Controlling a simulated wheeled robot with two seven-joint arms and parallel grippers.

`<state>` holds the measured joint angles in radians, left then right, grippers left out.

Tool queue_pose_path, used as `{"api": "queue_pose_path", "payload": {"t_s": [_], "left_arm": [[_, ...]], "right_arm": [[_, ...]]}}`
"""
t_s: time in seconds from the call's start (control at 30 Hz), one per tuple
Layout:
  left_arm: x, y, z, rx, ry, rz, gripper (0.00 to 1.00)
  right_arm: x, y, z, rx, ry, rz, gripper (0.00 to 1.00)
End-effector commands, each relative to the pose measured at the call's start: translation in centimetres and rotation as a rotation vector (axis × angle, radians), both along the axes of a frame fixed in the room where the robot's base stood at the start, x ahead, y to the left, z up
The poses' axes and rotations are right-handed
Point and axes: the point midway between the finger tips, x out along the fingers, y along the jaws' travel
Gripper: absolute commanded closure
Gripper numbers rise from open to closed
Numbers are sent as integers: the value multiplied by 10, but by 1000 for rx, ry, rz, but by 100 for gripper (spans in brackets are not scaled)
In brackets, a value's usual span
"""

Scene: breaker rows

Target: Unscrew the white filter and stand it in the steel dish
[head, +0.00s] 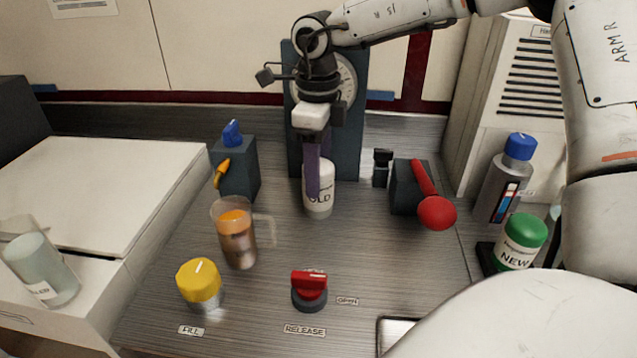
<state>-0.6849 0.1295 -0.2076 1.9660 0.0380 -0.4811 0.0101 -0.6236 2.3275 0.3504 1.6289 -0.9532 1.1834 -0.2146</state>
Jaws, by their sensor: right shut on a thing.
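The white filter (319,203), marked OLD, is upright in front of the dark panel block with the gauge. My right gripper (318,180) comes down from above and is shut on the filter; its fingers cover the filter's left and upper part. I cannot tell whether the filter is still threaded in, as its top is hidden. A shallow steel dish (393,331) shows only by its corner at the bottom edge; my arm covers the rest. My left gripper is not in view.
A jug of brown liquid (238,240), a yellow knob (200,283) and a red release knob (309,289) stand in front. A red-balled lever (437,212) is right of the filter. A green-capped NEW filter (521,242) and a blue-capped bottle (506,178) stand farther right.

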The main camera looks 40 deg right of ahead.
Motion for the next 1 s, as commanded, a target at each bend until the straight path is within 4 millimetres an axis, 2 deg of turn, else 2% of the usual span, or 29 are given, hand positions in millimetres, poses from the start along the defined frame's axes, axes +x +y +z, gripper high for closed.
{"api": "queue_pose_path", "payload": {"t_s": [0.2, 0.7, 0.83, 1.0], "left_arm": [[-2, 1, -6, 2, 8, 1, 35], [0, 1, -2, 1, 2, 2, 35], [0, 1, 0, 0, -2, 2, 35], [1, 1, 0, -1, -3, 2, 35]], "right_arm": [[0, 0, -1, 1, 0, 362, 73], [0, 0, 0, 1, 0, 1159, 73], [0, 0, 0, 0, 1, 1255, 73], [0, 0, -1, 0, 1, 1267, 73]]}}
